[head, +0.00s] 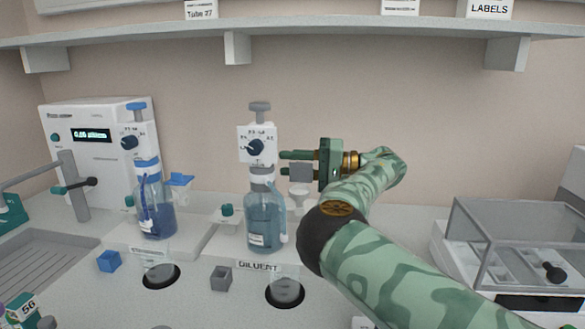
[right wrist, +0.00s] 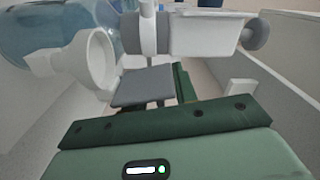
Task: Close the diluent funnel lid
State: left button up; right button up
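The diluent bottle (head: 265,225) is clear with bluish liquid, under a white dispenser head (head: 257,145) with a dark knob. At its right a small white funnel (head: 299,190) stands, with a square grey lid (head: 301,172) above it, raised off the opening. My right gripper (head: 283,162) points left at the lid, its two green fingers slightly apart. The lid overlaps the lower finger; I cannot tell if they touch. In the right wrist view the funnel's round white rim (right wrist: 101,58) is uncovered and the grey lid (right wrist: 145,87) lies just past the gripper body. My left gripper is not in view.
A second dispenser with a blue bottle (head: 156,210) stands to the left. A grey cube (head: 221,279) and a blue cube (head: 109,261) sit in front. A clear-walled balance box (head: 500,235) stands at the right. A shelf (head: 330,38) runs above.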

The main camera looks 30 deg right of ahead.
aim_at(273, 182)
grip_shut()
